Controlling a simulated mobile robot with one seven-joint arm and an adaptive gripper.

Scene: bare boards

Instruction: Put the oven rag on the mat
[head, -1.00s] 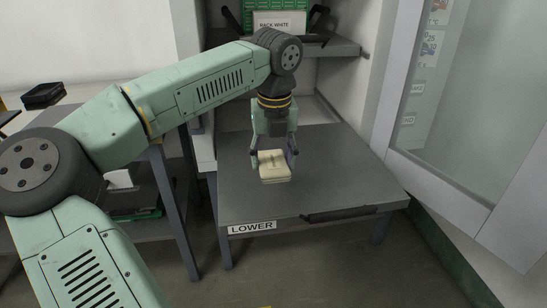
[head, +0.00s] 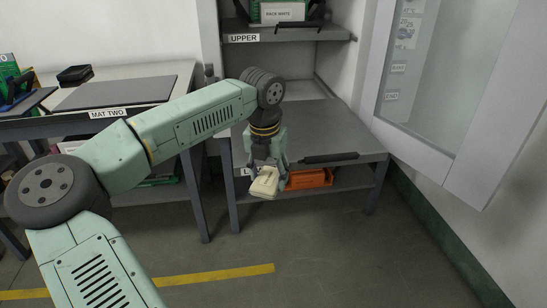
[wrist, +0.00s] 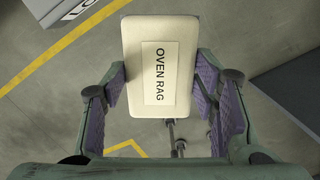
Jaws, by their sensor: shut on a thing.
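The oven rag (wrist: 160,92) is a cream folded block with an OVEN RAG label. My gripper (wrist: 162,88) is shut on it, with purple pads on both sides in the wrist view. In the head view my gripper (head: 265,178) holds the rag (head: 264,184) in the air, tilted, in front of the grey shelf unit's front edge. A flat dark grey mat (head: 118,92) lies on the table at left, above a MAT TWO label (head: 107,114). The gripper is well to the right of this mat.
The grey LOWER shelf (head: 320,125) has a black handle bar (head: 330,159) at its front, and an orange bin (head: 308,179) sits beneath. A black box (head: 75,75) and a green-and-black item (head: 12,80) are at the left. An open glass door (head: 440,70) stands at right.

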